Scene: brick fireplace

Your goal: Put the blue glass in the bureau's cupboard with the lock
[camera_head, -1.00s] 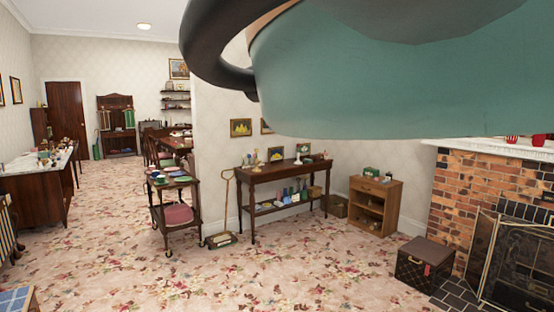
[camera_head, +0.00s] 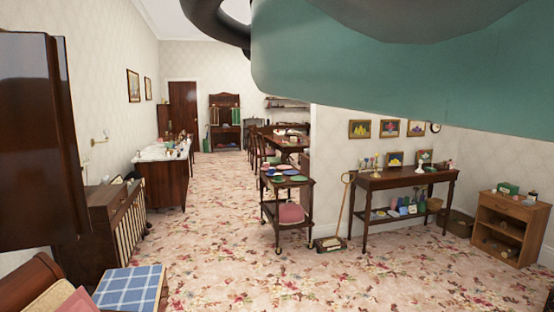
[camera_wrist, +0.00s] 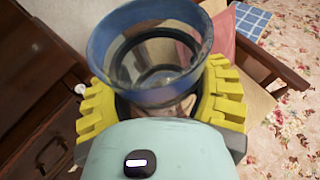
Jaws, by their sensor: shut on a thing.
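The blue glass (camera_wrist: 150,48) is in the wrist view, with its wide blue rim towards the camera and a see-through bowl. My gripper (camera_wrist: 160,97) is shut on it, with yellow finger pads on both sides. The glass is held above dark brown wooden furniture (camera_wrist: 45,60) with a small pale round knob at the left of the wrist view. I cannot tell whether this furniture is the bureau. No lock can be made out. In the head view my own teal arm covers the upper right, and neither gripper nor glass shows.
A tall dark wooden cabinet (camera_head: 35,140) stands close at the left. A blue checked cloth (camera_head: 130,287) lies at the lower left. A trolley (camera_head: 287,215) with plates, a console table (camera_head: 410,182) and a small shelf cabinet (camera_head: 509,230) stand further off. The carpet between is clear.

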